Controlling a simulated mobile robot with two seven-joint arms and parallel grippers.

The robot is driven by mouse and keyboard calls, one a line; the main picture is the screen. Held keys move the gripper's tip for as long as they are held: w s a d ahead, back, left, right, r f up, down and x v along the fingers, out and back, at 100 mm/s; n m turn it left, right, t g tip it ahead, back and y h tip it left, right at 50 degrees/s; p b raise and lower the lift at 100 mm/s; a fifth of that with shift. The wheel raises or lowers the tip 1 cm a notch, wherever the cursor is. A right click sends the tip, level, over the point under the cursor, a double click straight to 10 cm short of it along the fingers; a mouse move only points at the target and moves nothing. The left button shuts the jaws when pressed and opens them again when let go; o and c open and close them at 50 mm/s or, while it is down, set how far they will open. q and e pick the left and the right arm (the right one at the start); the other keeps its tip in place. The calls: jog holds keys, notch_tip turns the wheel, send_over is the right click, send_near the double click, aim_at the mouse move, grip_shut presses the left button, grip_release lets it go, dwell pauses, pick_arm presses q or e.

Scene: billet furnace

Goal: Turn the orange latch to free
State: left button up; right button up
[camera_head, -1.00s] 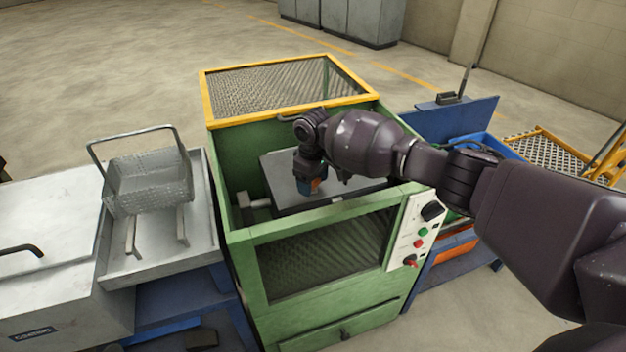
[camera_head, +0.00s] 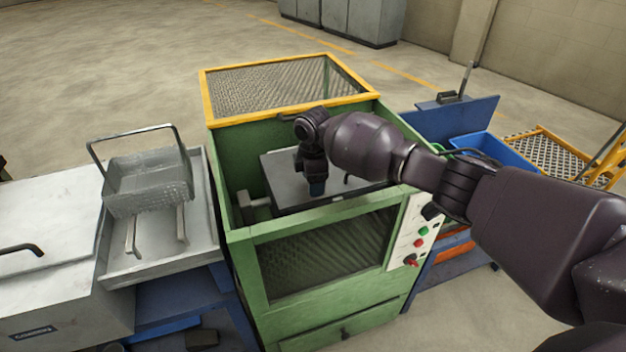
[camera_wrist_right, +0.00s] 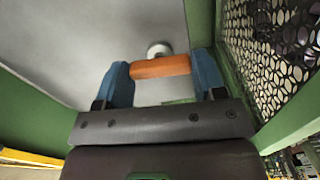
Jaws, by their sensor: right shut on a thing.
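The orange latch (camera_wrist_right: 160,67) shows in the right wrist view as a short bar with a pale round pivot (camera_wrist_right: 159,49) just beyond it. My right gripper (camera_wrist_right: 164,74) has its blue fingers at the two ends of the bar and is shut on it. In the head view my right gripper (camera_head: 316,188) reaches down inside the green machine (camera_head: 330,262), over the grey plate (camera_head: 285,170). The latch is hidden there behind the gripper. My left gripper is not in view.
A yellow-framed mesh guard (camera_head: 285,88) stands open at the back of the machine. Green walls and perforated mesh (camera_wrist_right: 270,50) lie close to the right gripper. A control panel (camera_head: 412,235) is at the front right, and a wire basket (camera_head: 148,182) on a tray at left.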

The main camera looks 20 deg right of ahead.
jog(key=shift+n, duration=0.5)
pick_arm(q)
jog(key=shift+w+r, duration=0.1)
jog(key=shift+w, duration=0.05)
pick_arm(e)
jog(key=o, duration=0.9)
pick_arm(q)
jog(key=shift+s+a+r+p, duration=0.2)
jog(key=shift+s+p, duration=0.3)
jog(key=shift+p, duration=0.3)
pick_arm(e)
jog(key=shift+r, duration=5.45)
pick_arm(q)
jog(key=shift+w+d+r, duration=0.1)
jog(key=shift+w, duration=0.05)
